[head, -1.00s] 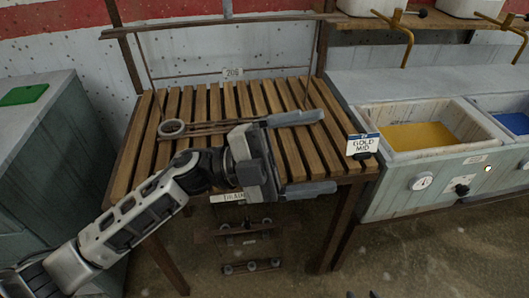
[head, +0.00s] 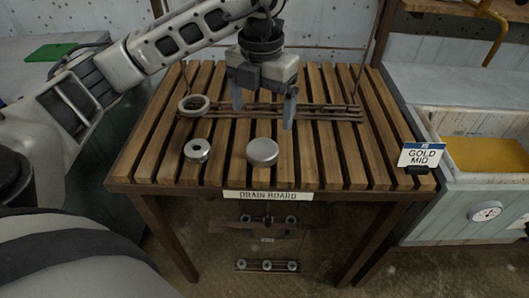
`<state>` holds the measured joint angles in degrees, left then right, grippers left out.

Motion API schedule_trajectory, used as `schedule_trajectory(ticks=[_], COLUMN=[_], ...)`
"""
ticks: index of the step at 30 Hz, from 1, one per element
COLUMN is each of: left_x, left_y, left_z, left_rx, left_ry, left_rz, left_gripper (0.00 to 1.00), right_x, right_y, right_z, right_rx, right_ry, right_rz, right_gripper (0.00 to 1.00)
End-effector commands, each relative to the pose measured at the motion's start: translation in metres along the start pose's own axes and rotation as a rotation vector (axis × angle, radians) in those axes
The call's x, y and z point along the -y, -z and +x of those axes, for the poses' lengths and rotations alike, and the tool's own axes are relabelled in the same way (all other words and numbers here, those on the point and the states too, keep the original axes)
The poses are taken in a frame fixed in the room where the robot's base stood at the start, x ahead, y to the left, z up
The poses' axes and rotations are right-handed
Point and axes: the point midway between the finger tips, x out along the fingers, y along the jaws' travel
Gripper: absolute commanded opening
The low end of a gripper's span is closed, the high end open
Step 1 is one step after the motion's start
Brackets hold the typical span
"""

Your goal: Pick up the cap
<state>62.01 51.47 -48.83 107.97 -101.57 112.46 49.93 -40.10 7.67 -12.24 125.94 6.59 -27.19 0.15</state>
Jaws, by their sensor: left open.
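A round grey cap (head: 262,151) with a smooth closed top lies on the wooden drain board (head: 222,170), near its front edge. To its left lies a metal ring-shaped piece (head: 197,151) with a dark centre hole. My left gripper (head: 263,108) is open, pointing down over the board, behind and above the cap. Its two fingers are apart with nothing between them, and they do not touch the cap. My right gripper is not in view.

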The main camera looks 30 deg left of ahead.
Motion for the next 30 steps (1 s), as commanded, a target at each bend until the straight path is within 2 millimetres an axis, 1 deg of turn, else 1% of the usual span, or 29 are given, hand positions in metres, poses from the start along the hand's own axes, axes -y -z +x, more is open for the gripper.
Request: schedule_trajectory(ticks=[1,4,7,13,21,24,30], left_x=[0.000,0.000,0.000,0.000,0.001,0.001,0.001], left_y=[0.001,0.001,0.000,0.000,-0.001,-0.001,-0.002], left_z=[0.013,0.030,0.041,0.054,0.093,0.099,0.099], left_rx=[-0.004,-0.004,-0.002,-0.002,-0.003,-0.001,0.001], left_ry=[-0.001,-0.001,0.001,0.001,0.002,0.002,0.002], left_rz=[-0.001,-0.001,0.000,0.001,0.001,0.002,0.002], left_gripper=[0.89,0.89,0.89,0.89,0.89,0.89,0.89], right_x=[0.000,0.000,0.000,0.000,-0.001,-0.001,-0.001], right_y=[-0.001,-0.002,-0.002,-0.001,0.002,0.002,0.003], right_z=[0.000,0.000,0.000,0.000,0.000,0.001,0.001], right_rx=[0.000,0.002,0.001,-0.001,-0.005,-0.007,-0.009], right_ry=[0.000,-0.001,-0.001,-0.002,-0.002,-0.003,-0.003], right_rz=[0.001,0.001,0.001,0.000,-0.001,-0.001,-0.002], right_gripper=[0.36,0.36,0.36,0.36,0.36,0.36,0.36])
